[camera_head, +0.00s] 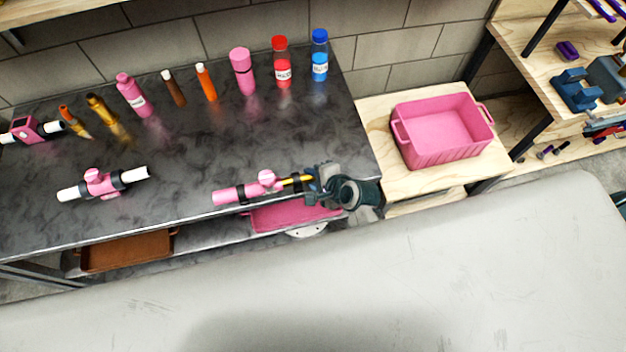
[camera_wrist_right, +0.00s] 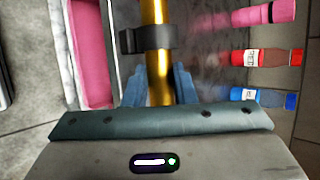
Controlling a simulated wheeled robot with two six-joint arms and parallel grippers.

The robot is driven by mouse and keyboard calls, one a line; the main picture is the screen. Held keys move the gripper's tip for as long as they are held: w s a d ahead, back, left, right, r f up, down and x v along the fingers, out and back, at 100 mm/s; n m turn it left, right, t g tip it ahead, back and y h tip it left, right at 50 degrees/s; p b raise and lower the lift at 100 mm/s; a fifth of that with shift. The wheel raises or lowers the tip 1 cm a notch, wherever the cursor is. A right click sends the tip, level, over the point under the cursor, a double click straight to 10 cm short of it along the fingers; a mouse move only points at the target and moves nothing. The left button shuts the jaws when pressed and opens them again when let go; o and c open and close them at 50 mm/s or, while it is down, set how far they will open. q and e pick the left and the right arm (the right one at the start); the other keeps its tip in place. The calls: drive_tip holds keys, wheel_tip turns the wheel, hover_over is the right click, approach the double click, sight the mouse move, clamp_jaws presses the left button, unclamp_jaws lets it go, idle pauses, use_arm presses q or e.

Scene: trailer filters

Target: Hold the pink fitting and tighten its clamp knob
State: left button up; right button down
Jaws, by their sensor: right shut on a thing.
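My right gripper (camera_head: 312,184) is shut on a gold tube (camera_head: 287,182) near the front edge of the dark counter. The wrist view shows the gold tube (camera_wrist_right: 157,70) between my blue fingers (camera_wrist_right: 158,88), with a dark band around it just beyond them. In the head view the tube lies in line with a pink fitting (camera_head: 228,195); whether it sits inside cannot be told. The fitting has a dark band and a round pink knob (camera_head: 266,177) on top. Another pink fitting (camera_head: 100,184) with white ends and a pink knob lies farther left. My left gripper is out of view.
Several bottles and tubes stand along the back of the dark counter (camera_head: 190,150), including a red bottle (camera_head: 282,65) and a blue bottle (camera_head: 319,57). A pink crate (camera_head: 446,133) stands on a wooden table at right. A pink tray (camera_head: 285,217) and brown tray (camera_head: 127,252) are below.

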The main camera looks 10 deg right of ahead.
drive_tip(key=shift+w+d, duration=0.35)
drive_tip(key=shift+w, duration=1.2)
drive_tip(key=shift+w+d, duration=0.3)
drive_tip(key=shift+w, duration=1.2)
drive_tip(key=shift+w+d, duration=0.35)
drive_tip(key=shift+w, duration=1.2)
drive_tip(key=shift+w+d+b, duration=0.1)
drive_tip(key=shift+w+d, duration=0.1)
drive_tip(key=shift+w, duration=0.7)
drive_tip(key=shift+w+d+b, duration=0.15)
drive_tip(key=shift+w+d, duration=0.05)
drive_tip(key=shift+w, duration=0.7)
drive_tip(key=shift+w+d+b, duration=0.1)
drive_tip(key=shift+w+d, duration=0.1)
drive_tip(key=shift+w, duration=0.7)
drive_tip(key=shift+f, duration=0.2)
drive_tip(key=shift+f+b, duration=1.3)
drive_tip(key=shift+f, duration=0.9)
drive_tip(key=shift+s, duration=0.1)
